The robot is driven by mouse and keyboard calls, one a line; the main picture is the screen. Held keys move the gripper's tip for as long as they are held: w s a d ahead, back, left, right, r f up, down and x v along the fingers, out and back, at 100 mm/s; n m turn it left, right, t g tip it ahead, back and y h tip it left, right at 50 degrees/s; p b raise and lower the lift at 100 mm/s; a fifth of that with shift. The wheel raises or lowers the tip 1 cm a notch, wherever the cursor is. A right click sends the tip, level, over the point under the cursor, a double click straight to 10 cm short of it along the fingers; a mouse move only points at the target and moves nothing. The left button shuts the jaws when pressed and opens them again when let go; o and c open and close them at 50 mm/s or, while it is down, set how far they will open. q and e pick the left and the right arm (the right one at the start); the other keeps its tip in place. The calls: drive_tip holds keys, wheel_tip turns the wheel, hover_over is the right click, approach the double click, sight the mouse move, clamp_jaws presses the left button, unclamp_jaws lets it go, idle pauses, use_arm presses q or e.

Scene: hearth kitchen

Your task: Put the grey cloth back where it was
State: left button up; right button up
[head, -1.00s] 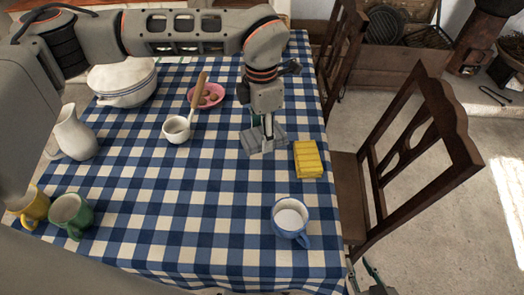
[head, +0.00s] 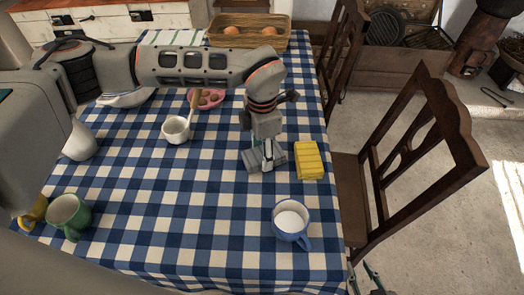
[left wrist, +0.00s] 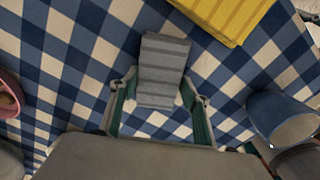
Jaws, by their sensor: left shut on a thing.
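The grey cloth (head: 251,162) is a folded, ribbed pad at the right part of the checked table, just left of the yellow cloth (head: 310,160). My left gripper (head: 268,155) points down over it and is shut on it. In the left wrist view the grey cloth (left wrist: 164,58) lies between the two fingers (left wrist: 160,100), its far end sticking out beyond them. I cannot tell whether its underside touches the table. My right gripper (head: 364,275) shows only in part at the bottom edge, its fingertips apart and empty.
A blue mug (head: 291,222) with white contents stands nearer, below the yellow cloth. A small white pot (head: 176,130) and a pink bowl (head: 212,99) stand to the left. A green mug (head: 66,214) is at the near left. The near middle of the table (head: 185,215) is clear.

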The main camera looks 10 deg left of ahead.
use_arm(q)
drive_tip(key=o, duration=1)
drive_tip(key=shift+f, duration=0.1)
wheel_tip(320, 180, up, 12)
drive_tip(key=shift+r+p, duration=0.15)
drive_tip(key=shift+p, duration=0.45)
